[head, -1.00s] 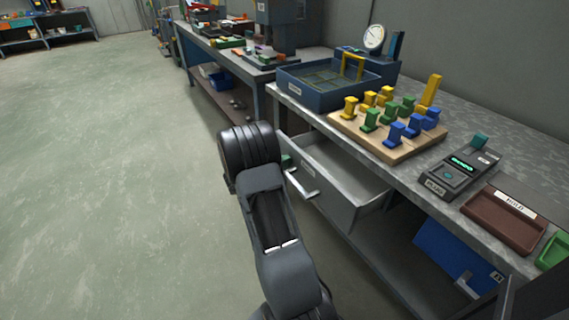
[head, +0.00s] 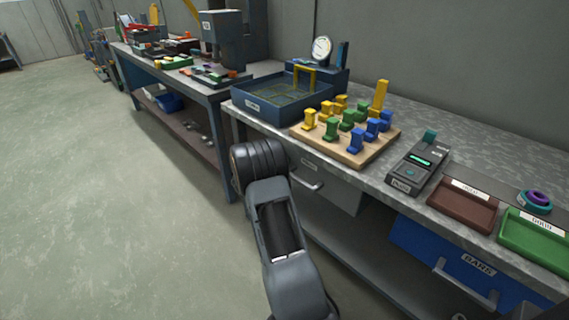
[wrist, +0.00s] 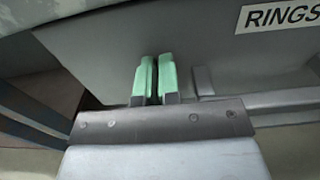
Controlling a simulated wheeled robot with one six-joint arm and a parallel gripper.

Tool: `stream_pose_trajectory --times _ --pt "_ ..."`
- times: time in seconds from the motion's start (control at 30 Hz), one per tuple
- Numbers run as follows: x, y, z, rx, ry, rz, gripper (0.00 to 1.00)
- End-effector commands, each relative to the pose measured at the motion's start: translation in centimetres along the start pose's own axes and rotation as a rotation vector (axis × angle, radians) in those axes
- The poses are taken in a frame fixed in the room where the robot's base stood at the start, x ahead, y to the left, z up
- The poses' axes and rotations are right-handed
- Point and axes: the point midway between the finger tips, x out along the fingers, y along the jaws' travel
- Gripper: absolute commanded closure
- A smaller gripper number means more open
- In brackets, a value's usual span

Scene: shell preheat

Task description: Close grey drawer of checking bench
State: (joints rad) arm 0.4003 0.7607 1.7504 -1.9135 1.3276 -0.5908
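The grey drawer (head: 342,192) is under the left part of the checking bench (head: 385,185). In the head view its front sits under the worktop, with no inside showing; whether it is fully flush I cannot tell. Its bar handle (head: 309,181) faces out beside my arm. In the wrist view the drawer front (wrist: 100,55) carries a RINGS label (wrist: 277,17). My gripper (wrist: 157,80), with green fingertips, is nearly together with nothing between them. The fingertips are at the drawer front, left of the handle (wrist: 285,99); contact is unclear. My arm hides the gripper in the head view.
A blue BARS drawer (head: 440,252) sits lower right under the bench. On top stand a blue tray (head: 263,111), a wooden board (head: 345,150) with coloured pieces, a meter (head: 418,165), a brown tray (head: 463,208) and a green tray (head: 535,238). Floor to the left is clear.

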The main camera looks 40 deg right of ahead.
Motion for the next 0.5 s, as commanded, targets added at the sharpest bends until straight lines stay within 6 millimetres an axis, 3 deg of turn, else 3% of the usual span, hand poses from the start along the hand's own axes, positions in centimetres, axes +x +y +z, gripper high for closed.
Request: stream_pose_trajectory --times 0.3,0.5 --pt "0.6 -0.4 0.4 0.005 -0.006 -0.013 1.00" --pt "-2.2 -0.2 0.4 0.002 -0.005 -0.006 1.00"
